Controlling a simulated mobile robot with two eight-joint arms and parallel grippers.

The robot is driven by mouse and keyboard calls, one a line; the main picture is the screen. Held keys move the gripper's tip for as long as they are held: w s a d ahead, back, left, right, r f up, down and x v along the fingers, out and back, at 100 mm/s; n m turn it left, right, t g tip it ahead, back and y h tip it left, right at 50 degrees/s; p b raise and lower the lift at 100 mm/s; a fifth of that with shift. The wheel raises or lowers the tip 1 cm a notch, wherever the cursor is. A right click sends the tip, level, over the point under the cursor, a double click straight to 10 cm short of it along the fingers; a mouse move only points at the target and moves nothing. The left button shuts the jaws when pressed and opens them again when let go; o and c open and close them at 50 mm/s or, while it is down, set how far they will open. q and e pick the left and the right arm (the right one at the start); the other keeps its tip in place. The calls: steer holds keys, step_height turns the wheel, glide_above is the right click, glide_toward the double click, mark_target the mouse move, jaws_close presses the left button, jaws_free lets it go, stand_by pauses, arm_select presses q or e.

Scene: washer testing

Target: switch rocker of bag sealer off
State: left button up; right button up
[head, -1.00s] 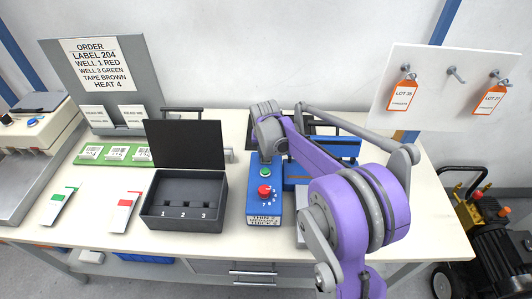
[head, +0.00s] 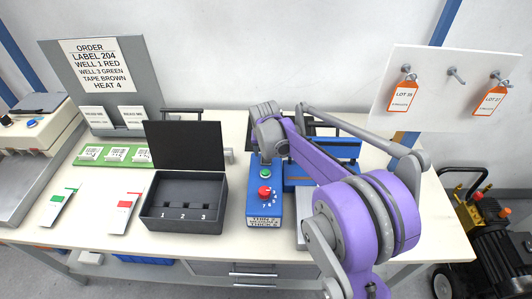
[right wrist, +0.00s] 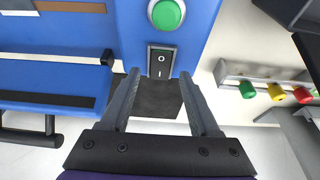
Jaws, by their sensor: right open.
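The blue bag sealer (head: 255,212) stands on the table at the centre of the head view, with a green button and a red knob on its top. In the right wrist view its black rocker (right wrist: 161,61), marked O and I, sits on the blue housing beside the green button (right wrist: 166,13). My right gripper (right wrist: 158,78) is open and empty, its two fingertips on either side of the rocker's lower end; I cannot tell whether they touch it. My left gripper is not in view.
An open black box (head: 184,214) with numbered wells stands left of the sealer. A board with orange lot tags (head: 405,95) hangs at the right. Green, yellow and red pieces (right wrist: 275,91) sit on a rack in the wrist view.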

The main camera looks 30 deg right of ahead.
steer(key=v, duration=0.9)
steer(key=shift+r, duration=0.35)
steer(key=shift+s+a, duration=0.15)
steer(key=shift+s, duration=0.05)
steer(key=s+a+f+n, duration=0.2)
steer(key=s+a+f, duration=0.1)
steer(key=s, duration=0.5)
steer(key=s+a+f+n+t+y, duration=0.1)
steer(key=s+a+f+n, duration=0.1)
steer(key=s+a, duration=0.3)
steer(key=s+a+f+n+t+y, duration=0.1)
steer(key=s+a+f+n, duration=0.1)
steer(key=s, duration=1)
steer(key=a+f, duration=0.1)
steer(key=a, duration=0.1)
steer(key=shift+a+f, duration=0.35)
